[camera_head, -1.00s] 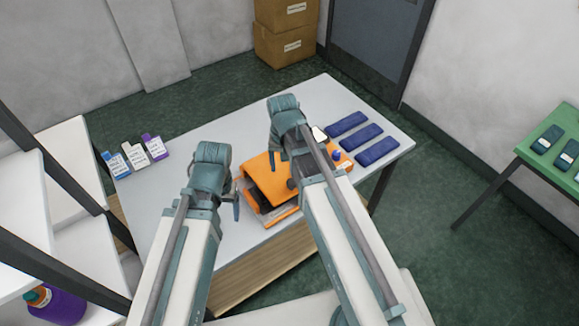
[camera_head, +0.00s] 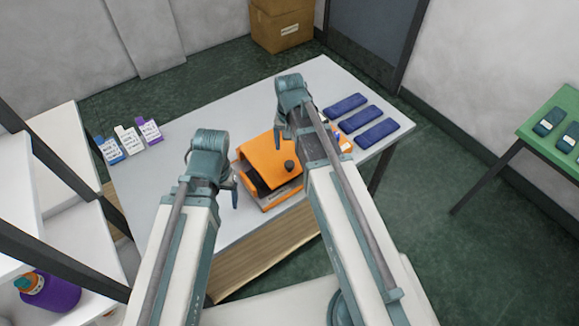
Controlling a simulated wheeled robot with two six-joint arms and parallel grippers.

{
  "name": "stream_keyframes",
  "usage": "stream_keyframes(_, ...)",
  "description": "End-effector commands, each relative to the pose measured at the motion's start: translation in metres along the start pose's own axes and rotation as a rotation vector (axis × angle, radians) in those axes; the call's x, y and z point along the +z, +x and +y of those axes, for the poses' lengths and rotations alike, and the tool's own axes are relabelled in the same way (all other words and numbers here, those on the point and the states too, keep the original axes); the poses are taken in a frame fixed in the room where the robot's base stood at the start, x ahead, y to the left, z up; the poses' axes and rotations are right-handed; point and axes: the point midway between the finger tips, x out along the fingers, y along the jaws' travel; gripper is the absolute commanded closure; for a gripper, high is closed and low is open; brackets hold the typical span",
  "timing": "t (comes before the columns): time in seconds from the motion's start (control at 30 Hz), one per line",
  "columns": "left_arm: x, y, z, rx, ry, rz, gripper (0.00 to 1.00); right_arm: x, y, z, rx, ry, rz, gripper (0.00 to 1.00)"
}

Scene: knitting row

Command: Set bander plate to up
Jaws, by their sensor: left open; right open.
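The orange bander (camera_head: 262,152) sits on the light grey table between my two arms. Its orange top slopes, with a dark opening on its front left side and a dark round knob (camera_head: 290,166) at its right. I cannot tell which part is the plate or how it is set. My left gripper (camera_head: 234,192) is open just left of the bander, apart from it as far as I can see. My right gripper (camera_head: 281,128) is open above the bander's back right side. My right arm hides part of the bander's right end.
Several dark blue flat packs (camera_head: 361,119) lie at the table's right. Labelled blue, white and purple packets (camera_head: 128,140) lie at the left. White shelves (camera_head: 65,225) stand left, a green table (camera_head: 558,125) right. The table's back middle (camera_head: 225,115) is clear.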

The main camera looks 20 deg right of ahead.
Motion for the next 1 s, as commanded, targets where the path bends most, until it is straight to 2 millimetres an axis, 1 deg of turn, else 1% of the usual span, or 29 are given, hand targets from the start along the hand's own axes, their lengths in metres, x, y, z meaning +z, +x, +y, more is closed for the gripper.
stream_keyframes(0.03,-0.001,0.016,0.002,0.000,0.002,0.000,0.23,0.000,0.016,0.000,0.000,0.000,0.000,0.24)
stream_keyframes(0.4,-0.004,0.068,0.006,-0.001,0.006,0.000,0.23,0.000,0.068,0.000,0.000,0.000,0.000,0.24)
stream_keyframes(0.5,-0.005,0.078,0.007,-0.001,0.005,0.000,0.23,0.000,0.079,0.000,0.000,0.000,0.000,0.24)
stream_keyframes(0.67,-0.005,0.085,0.008,-0.001,0.005,0.000,0.23,0.000,0.086,0.000,0.000,0.000,0.000,0.24)
stream_keyframes(0.93,-0.005,0.084,0.008,-0.001,0.004,0.000,0.23,0.000,0.084,0.000,0.000,0.000,0.000,0.24)
stream_keyframes(0.97,-0.005,0.084,0.008,-0.001,0.004,0.000,0.23,0.000,0.084,0.000,0.000,0.000,0.000,0.27)
stream_keyframes(1.0,-0.005,0.084,0.008,-0.001,0.004,0.000,0.23,0.000,0.084,0.000,0.000,0.000,0.000,0.35)
